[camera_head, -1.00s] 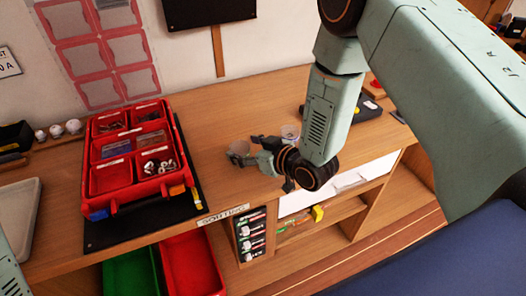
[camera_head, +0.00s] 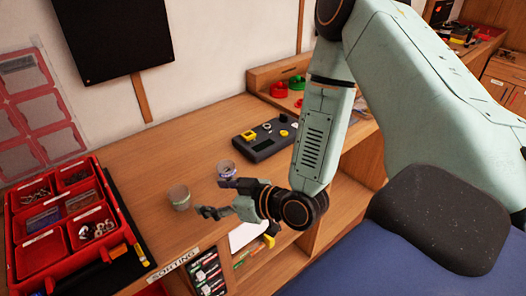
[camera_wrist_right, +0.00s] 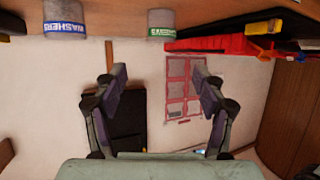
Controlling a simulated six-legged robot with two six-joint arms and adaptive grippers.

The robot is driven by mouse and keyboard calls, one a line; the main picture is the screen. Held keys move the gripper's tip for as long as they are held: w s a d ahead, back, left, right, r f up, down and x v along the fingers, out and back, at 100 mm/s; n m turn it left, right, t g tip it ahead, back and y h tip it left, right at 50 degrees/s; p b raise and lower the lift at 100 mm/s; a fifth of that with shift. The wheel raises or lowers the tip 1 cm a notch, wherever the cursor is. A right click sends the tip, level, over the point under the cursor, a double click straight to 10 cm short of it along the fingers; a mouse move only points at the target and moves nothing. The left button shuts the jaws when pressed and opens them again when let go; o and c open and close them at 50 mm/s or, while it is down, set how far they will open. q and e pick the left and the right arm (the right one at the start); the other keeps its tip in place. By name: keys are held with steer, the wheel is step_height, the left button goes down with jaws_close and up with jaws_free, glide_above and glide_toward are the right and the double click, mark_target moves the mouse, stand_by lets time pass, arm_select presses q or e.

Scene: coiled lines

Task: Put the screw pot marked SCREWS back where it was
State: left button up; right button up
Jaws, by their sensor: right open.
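Two small grey pots stand upright on the wooden bench. One pot has a green label (camera_head: 179,197), and its word is too small to read for certain; it also shows in the right wrist view (camera_wrist_right: 161,24). The other, with a blue label reading WASHERS (camera_wrist_right: 66,22), stands farther back and right in the head view (camera_head: 227,171). My right gripper (camera_head: 214,198) is open and empty, its fingers pointing left toward the green-labelled pot, with a gap between them. In the wrist view the open fingers (camera_wrist_right: 160,75) have nothing between them. My left gripper is not seen.
A red compartment case (camera_head: 62,222) lies left of the pots on a black mat. A dark device with yellow parts (camera_head: 265,140) lies behind the gripper. A SORTING label (camera_head: 173,265) marks the front edge. Bare bench lies behind the pots.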

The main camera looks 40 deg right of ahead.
steer(key=s+f+m+g+h, duration=0.2)
steer(key=s+f+g, duration=0.3)
steer(key=s+f, duration=0.55)
steer(key=s+d+f+m+g+h, duration=0.1)
steer(key=s+f+g, duration=0.2)
steer(key=s, duration=0.5)
steer(key=s+d+f+m+g+h, duration=0.1)
steer(key=s+f+m+g+h, duration=0.1)
steer(key=s, duration=0.7)
steer(key=shift+f+g, duration=0.85)
steer(key=shift+g, duration=0.25)
steer(key=shift+f, duration=0.1)
